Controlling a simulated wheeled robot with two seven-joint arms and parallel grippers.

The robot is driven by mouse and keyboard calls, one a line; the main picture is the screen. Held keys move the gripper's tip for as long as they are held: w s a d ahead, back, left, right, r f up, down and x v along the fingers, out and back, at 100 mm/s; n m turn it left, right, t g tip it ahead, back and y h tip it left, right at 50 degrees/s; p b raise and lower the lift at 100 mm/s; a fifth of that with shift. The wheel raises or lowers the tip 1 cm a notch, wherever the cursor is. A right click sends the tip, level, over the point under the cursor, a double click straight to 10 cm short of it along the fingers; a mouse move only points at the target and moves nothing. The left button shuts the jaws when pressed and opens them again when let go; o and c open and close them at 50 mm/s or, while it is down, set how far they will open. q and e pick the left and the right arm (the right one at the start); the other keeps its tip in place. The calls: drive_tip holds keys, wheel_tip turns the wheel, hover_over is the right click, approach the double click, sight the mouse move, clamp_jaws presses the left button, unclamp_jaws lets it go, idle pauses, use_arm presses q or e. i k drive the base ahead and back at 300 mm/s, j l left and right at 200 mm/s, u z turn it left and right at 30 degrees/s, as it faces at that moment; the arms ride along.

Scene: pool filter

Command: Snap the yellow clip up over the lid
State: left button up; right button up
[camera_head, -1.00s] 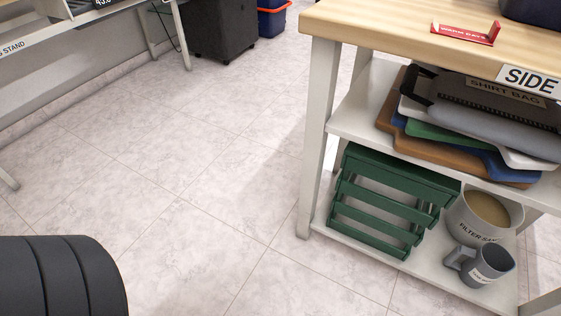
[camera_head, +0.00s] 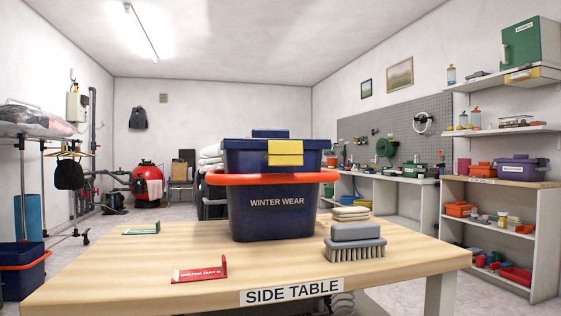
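A dark blue box (camera_head: 272,214) labelled "WINTER WEAR" stands upright on the wooden side table (camera_head: 130,270), straight ahead. Its blue lid (camera_head: 240,158) has a small raised block on top. A yellow clip (camera_head: 285,153) lies flat against the front of the lid, right of centre. I cannot tell whether it is latched. An orange-red handle (camera_head: 250,178) runs across the front, below the lid. Neither of my grippers shows in this view.
On the table are a red "WARM DAYS" sign (camera_head: 198,273), a green sign (camera_head: 141,229), a grey brush (camera_head: 355,246) and a stack of pads (camera_head: 351,213). Shelving (camera_head: 500,185) stands at the right. The table's front left is mostly clear.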

sight(280, 153)
drive_tip(key=i+j, duration=0.2)
drive_tip(key=i, duration=0.2)
drive_tip(key=i+j, duration=0.15)
drive_tip(key=i, duration=0.25)
drive_tip(key=i+j+z, duration=0.1)
drive_tip(key=i, duration=0.25)
drive_tip(key=j, duration=0.05)
